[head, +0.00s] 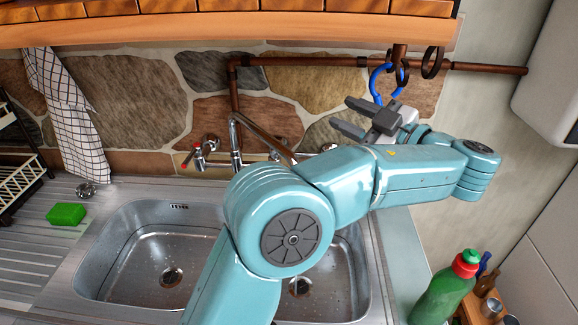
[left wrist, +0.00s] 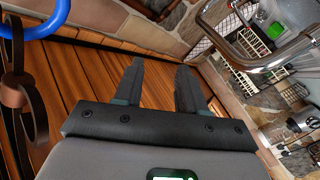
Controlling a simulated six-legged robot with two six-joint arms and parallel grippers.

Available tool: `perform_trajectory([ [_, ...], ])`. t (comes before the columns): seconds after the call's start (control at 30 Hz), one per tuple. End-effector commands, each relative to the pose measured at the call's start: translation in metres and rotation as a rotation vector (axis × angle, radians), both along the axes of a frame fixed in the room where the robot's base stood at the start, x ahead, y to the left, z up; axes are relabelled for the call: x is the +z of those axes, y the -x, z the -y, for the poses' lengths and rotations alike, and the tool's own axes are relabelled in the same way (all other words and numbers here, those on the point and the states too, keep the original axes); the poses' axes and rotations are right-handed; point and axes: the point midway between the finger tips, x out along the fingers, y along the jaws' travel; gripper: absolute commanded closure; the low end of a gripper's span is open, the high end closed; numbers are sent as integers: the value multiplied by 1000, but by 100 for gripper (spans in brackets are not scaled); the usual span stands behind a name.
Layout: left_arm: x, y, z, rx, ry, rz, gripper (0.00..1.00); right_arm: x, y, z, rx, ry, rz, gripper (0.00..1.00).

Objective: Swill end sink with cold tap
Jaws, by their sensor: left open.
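A steel double sink shows in the head view, with a left basin (head: 120,258) and a right basin (head: 345,285) partly hidden by my left arm. Each has a drain. A chrome spout (head: 235,135) rises behind them. A red-marked tap (head: 191,156) is left of the spout. Part of a tap handle (head: 328,147) shows right of it, its colour mark unclear. My left gripper (head: 348,115) is open and empty above and right of the taps, pointing left. Its two fingers also show apart in the left wrist view (left wrist: 160,88). My right gripper is out of view.
A blue ring (head: 378,84) and dark rings hang from the copper pipe (head: 300,61) close to my left gripper. A wooden shelf (head: 200,30) spans above. A green sponge (head: 67,214) lies on the left drainer. A green bottle (head: 440,295) stands at right.

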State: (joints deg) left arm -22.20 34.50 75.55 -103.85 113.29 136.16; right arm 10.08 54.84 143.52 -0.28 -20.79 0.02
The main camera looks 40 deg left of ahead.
Motion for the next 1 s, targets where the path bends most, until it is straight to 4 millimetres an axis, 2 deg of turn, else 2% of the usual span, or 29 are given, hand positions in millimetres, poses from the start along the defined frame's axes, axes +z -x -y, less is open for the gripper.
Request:
perform_trajectory([
  [0.03,-15,0,0,0,0,-1,60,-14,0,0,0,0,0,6],
  [0.27,-63,-1,-1,0,0,-1,60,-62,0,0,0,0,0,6],
  [0.5,-140,-2,-1,0,0,0,60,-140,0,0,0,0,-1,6],
  [0.6,-163,-2,-1,0,0,0,60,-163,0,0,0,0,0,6],
  [0.7,-176,-2,-1,0,0,0,60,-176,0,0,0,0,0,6],
  [0.8,-182,-2,-1,0,0,0,60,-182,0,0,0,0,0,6],
  [0.9,-182,-2,-5,1,0,0,60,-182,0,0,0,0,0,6],
  [1.0,-180,-2,-17,4,0,0,60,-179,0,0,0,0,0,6],
])
